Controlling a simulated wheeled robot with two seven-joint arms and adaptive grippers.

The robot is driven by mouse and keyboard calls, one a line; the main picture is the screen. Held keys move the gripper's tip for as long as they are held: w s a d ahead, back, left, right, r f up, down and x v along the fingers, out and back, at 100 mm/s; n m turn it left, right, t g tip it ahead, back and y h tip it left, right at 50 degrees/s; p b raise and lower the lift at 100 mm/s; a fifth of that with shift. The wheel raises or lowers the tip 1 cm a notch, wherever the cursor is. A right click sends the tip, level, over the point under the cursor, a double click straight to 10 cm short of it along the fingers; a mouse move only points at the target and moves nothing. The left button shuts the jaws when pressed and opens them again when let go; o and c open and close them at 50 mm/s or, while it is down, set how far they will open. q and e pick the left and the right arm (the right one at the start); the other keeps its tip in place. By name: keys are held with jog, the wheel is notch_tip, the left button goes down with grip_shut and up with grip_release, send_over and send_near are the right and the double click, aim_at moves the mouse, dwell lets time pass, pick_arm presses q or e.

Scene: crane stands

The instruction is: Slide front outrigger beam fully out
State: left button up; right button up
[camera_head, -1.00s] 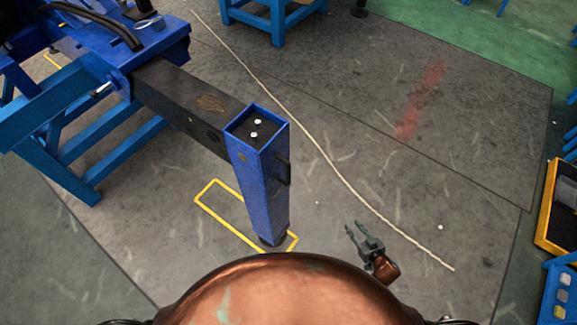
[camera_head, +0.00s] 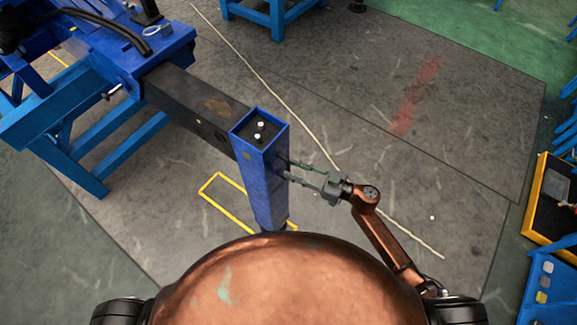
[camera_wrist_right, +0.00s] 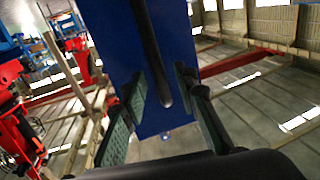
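The dark outrigger beam (camera_head: 195,98) sticks out of the blue crane housing (camera_head: 150,52), with a length of it showing. A blue upright leg (camera_head: 266,185) is fixed at its outer end. My right gripper (camera_head: 289,169) reaches the right side of this leg with its fingers pointing at it. In the right wrist view the two green fingers (camera_wrist_right: 158,88) are spread apart on either side of a dark vertical handle bar (camera_wrist_right: 152,55) on the blue leg (camera_wrist_right: 115,45). I see gaps between the fingers and the bar. My left gripper is out of view.
A yellow outline (camera_head: 222,201) is marked on the floor by the leg. A pale rope or line (camera_head: 282,107) lies across the floor. A yellow-edged bin (camera_head: 545,200) stands at the right. The floor right of the leg is mostly clear.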

jog(key=shift+x, duration=1.3)
jog(key=shift+c, duration=0.6)
grip_shut()
jog(key=shift+d, duration=0.1)
